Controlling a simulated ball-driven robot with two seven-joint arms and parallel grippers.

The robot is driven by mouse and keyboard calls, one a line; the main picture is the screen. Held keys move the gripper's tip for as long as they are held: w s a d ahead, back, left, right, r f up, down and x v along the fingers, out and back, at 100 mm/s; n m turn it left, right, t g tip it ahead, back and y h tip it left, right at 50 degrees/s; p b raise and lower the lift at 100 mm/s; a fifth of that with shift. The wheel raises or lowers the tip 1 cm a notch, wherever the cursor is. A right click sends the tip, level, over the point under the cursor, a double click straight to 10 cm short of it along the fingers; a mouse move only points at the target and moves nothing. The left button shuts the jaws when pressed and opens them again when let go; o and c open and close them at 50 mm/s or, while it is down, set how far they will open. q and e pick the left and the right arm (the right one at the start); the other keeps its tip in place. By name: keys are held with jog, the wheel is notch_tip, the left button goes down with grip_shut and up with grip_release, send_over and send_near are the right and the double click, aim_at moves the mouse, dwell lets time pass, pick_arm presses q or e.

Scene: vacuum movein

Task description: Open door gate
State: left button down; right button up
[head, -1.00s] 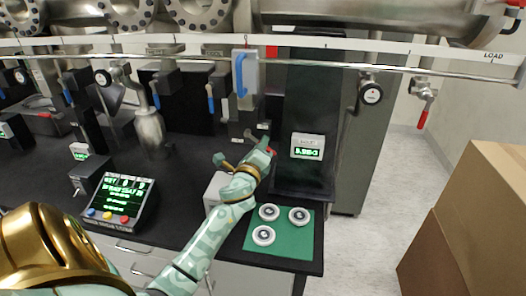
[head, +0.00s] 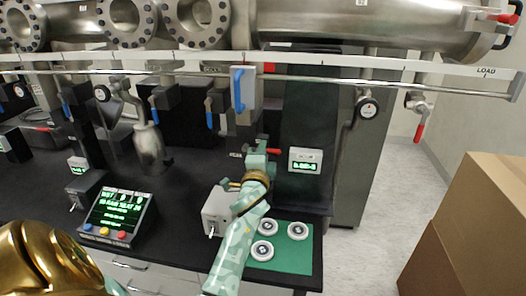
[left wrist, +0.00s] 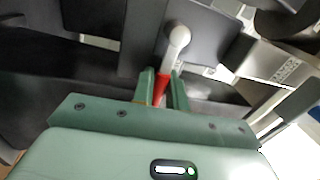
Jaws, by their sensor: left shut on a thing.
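My left gripper (head: 261,152) reaches up over the bench from the lower middle. Its two fingers (left wrist: 162,90) are shut around a red lever handle (left wrist: 161,90) in the left wrist view. The red end also shows just right of the gripper in the head view (head: 273,151). The handle joins a pale rounded knob (left wrist: 178,36) beyond the fingertips. A grey block with an upright blue handle (head: 237,90) hangs on the rail above. My right gripper is not in view.
A readout box (head: 305,160) stands right of the gripper. Several round white flanges lie on a green mat (head: 299,258) at the bench's front right. A control panel (head: 119,215) sits at left. Cardboard boxes (head: 485,220) stand at right. A rail (head: 330,80) crosses above.

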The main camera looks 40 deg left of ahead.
pick_arm(q)
jog(key=shift+r, duration=0.5)
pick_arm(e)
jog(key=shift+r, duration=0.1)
pick_arm(q)
jog(key=c, duration=1.5)
grip_release()
jog(key=shift+f, duration=0.1)
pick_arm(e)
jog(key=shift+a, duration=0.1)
